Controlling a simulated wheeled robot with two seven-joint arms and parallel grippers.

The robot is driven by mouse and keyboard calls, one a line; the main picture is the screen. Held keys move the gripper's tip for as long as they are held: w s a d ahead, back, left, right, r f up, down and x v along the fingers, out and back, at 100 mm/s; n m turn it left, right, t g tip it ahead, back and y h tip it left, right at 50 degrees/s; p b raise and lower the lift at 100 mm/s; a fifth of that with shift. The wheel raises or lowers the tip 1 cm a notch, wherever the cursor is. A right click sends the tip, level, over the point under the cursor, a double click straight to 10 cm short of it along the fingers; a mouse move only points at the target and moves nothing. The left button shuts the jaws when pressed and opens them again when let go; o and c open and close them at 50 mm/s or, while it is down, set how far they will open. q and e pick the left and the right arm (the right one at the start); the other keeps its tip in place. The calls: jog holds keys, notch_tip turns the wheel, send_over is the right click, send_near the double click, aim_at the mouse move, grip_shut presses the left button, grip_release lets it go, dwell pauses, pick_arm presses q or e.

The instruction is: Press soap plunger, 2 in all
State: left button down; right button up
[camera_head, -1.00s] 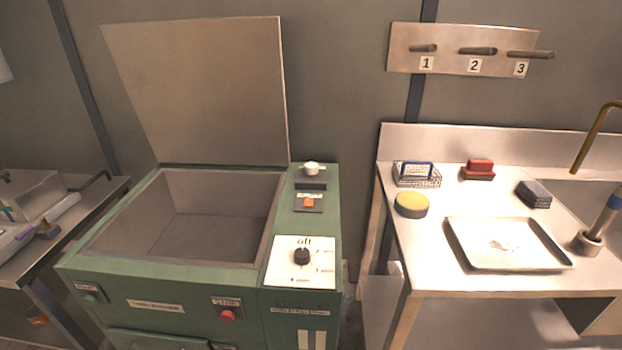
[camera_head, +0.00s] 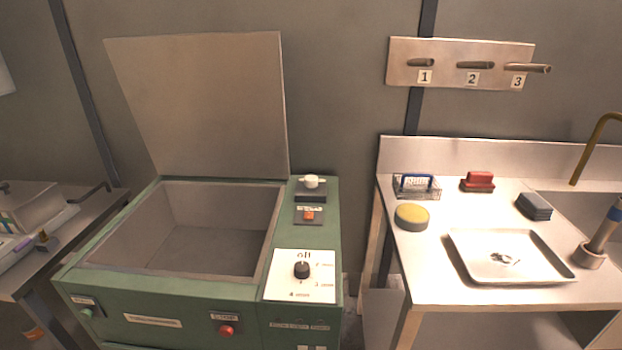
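I cannot make out a soap plunger for certain. A slanted grey cylinder with a blue band (camera_head: 605,228) stands in a round metal base at the right edge, partly cut off, and I cannot tell what it is. Neither of my grippers is in view.
A steel bench at right holds a wire basket with a blue-and-white item (camera_head: 416,186), red brush (camera_head: 478,181), yellow-topped round pad (camera_head: 411,217), dark stacked pads (camera_head: 534,206) and pale tray (camera_head: 465,257). A brass spout (camera_head: 590,143) rises behind. A green machine (camera_head: 160,325) stands open at left.

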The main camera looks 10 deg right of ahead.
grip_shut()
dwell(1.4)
